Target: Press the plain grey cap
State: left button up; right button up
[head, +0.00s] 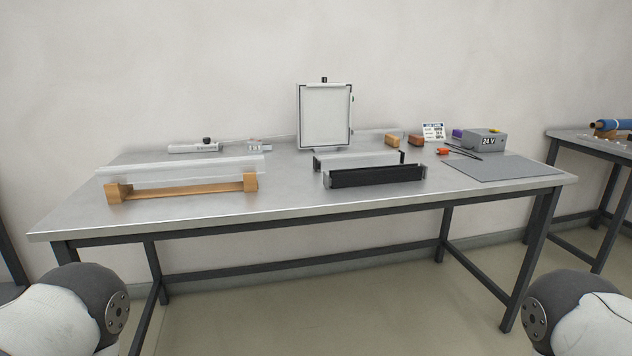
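A white upright lightbox panel (325,116) with a dark border stands at the back middle of the metal table. A small dark knob (325,80) sits on its top edge, and a small green part (352,98) shows at its right edge. I cannot make out a plain grey cap; it is hidden or too small to tell. Neither of my grippers is in view; only rounded arm parts of mine show at the lower left and lower right corners.
The metal table (290,205) carries a clear sheet on a wooden stand (180,190), a black trough (375,176), a white bar (195,147), a grey 24 V box (484,140) and a grey mat (500,168). Another table stands at right. The front edge is mostly bare.

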aim_at(327, 180)
jog(key=i+l+u, duration=0.15)
jog(key=i+l, duration=0.4)
jog(key=i+l+u, duration=0.2)
jog(key=i+l, duration=0.4)
jog(key=i+l+u, duration=0.15)
jog(key=i+l, duration=0.4)
jog(key=l, duration=0.15)
